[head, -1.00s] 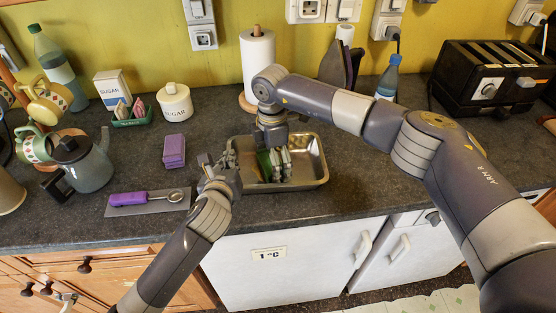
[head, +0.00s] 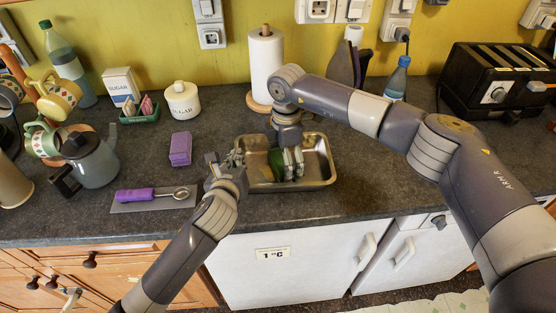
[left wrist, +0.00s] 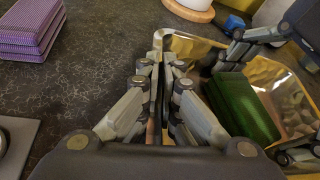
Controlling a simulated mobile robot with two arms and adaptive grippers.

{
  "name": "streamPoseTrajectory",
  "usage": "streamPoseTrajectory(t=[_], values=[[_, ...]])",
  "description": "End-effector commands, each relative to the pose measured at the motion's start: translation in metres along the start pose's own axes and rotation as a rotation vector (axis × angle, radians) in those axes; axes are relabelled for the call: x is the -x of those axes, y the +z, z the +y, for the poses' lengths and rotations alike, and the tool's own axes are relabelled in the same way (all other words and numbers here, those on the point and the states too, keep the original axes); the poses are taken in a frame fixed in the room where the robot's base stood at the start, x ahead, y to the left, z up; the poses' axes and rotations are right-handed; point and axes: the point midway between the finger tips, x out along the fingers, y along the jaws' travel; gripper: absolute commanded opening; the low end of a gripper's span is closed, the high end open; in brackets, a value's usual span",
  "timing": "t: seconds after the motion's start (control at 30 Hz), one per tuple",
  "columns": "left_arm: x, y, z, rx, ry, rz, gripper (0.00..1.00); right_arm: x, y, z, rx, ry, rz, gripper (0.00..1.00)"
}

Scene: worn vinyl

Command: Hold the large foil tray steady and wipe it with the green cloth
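The foil tray (head: 326,181) is a shiny rectangular pan on the dark worktop. It also shows in the left wrist view (left wrist: 192,42). My left gripper (head: 232,165) is at the tray's left side; in the left wrist view its fingers (left wrist: 160,62) are close together with the tray's left wall between them. The green cloth (head: 275,162) is a folded dark green pad inside the tray, also in the left wrist view (left wrist: 243,105). My right gripper (head: 290,164) reaches down into the tray with its fingers at the cloth, apparently gripping it. The cloth's underside is hidden.
A purple block (head: 180,149) and a purple-handled scoop (head: 150,195) on a grey mat lie left of the tray. A paper towel roll (head: 266,70) stands behind it. A teapot (head: 88,160) is at far left, a black toaster (head: 495,82) at far right. Worktop right of the tray is clear.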

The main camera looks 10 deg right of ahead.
Motion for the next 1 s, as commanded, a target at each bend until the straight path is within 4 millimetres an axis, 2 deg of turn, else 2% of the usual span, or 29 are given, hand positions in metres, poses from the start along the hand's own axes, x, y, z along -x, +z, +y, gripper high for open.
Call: streamPoseTrajectory(t=[0.17, 0.57, 1.0], values=[[0.000, 0.002, 0.001, -0.002, 0.003, -0.005, 0.00, 0.001, -0.001, 0.000, 0.000, -0.004, -0.002, 0.68], [0.000, 0.001, 0.001, -0.002, 0.003, -0.003, 0.00, 0.003, -0.032, 0.011, 0.001, -0.002, -0.001, 0.68], [0.000, 0.000, 0.001, -0.002, 0.002, -0.001, 0.00, 0.006, -0.034, 0.013, 0.000, 0.000, 0.000, 0.68]])
